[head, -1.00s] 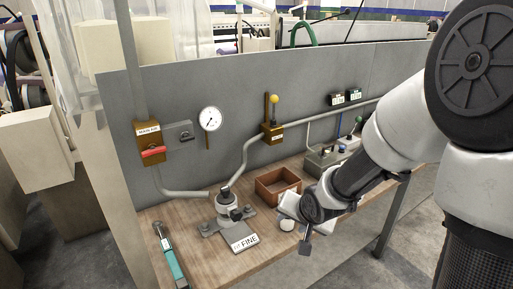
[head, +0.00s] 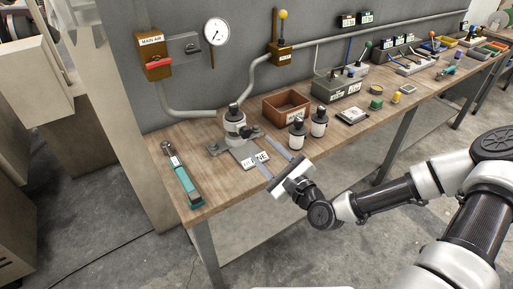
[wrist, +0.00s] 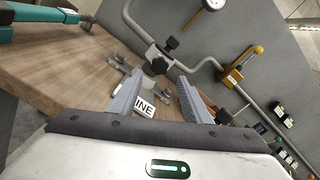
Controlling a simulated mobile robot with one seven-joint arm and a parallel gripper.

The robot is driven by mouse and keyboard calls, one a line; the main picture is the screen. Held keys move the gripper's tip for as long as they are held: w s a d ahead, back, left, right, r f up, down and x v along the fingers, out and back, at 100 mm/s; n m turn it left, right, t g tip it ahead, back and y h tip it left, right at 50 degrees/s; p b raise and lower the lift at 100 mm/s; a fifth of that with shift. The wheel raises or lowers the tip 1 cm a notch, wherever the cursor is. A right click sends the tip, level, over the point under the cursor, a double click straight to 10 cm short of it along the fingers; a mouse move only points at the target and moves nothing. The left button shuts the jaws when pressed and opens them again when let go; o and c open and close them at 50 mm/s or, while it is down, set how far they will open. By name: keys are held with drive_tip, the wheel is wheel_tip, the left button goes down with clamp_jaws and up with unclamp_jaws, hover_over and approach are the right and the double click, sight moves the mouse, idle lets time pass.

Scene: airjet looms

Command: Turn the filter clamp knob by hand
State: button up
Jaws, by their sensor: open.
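The filter unit (head: 234,122) stands on a grey foot on the wooden bench, under a grey pipe. It has a black top and a dark side knob (head: 246,132); which one is the clamp knob I cannot tell for sure. In the wrist view the filter's dark knob (wrist: 160,66) lies just beyond and between my fingertips. My gripper (head: 262,151) is open and empty, its two fingers pointing at the filter from the bench's front side. The fingers also show in the wrist view (wrist: 162,80). A white label ending in "INE" (wrist: 145,106) is partly hidden by the left finger.
Two dark-capped bottles (head: 298,134) and a brown bin (head: 287,105) stand right of the filter. A teal-handled tool (head: 182,178) lies left. A gauge (head: 215,32), a main air valve (head: 154,57) and a yellow-knobbed valve (head: 281,48) are on the wall panel.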

sight(247, 134)
drive_tip(key=shift+x, duration=3.65)
